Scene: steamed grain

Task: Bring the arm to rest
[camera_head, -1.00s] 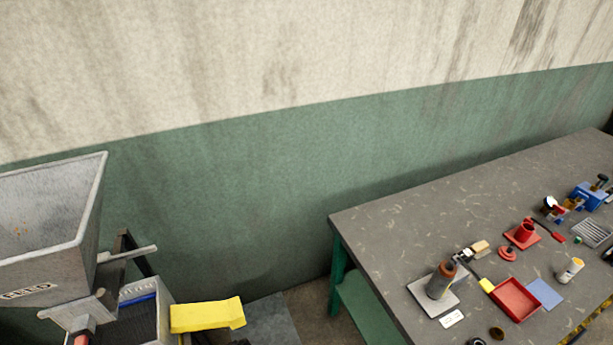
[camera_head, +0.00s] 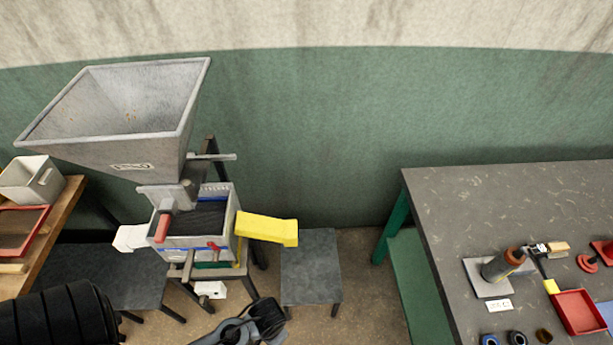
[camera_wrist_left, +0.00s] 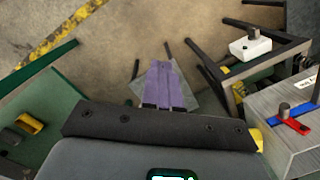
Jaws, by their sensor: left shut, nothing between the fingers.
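My left gripper (camera_wrist_left: 161,68) shows in the left wrist view as two purple fingers side by side, shut with nothing between them. It points over a grey low stool or platform and the brown floor, clear of contact as far as I can see. In the head view, a black ribbed part of my arm is at the bottom left, and a grey and black part of mine is at the bottom centre. The fingers cannot be made out there. My right gripper is in neither view.
A grey hopper machine (camera_head: 150,105) with a yellow chute (camera_head: 267,229) stands left of centre. A grey stool (camera_head: 310,262) is beside it. A wooden table (camera_head: 62,215) with bins is at far left. A dark-topped workbench (camera_head: 480,205) with tools is at right. Floor shows between.

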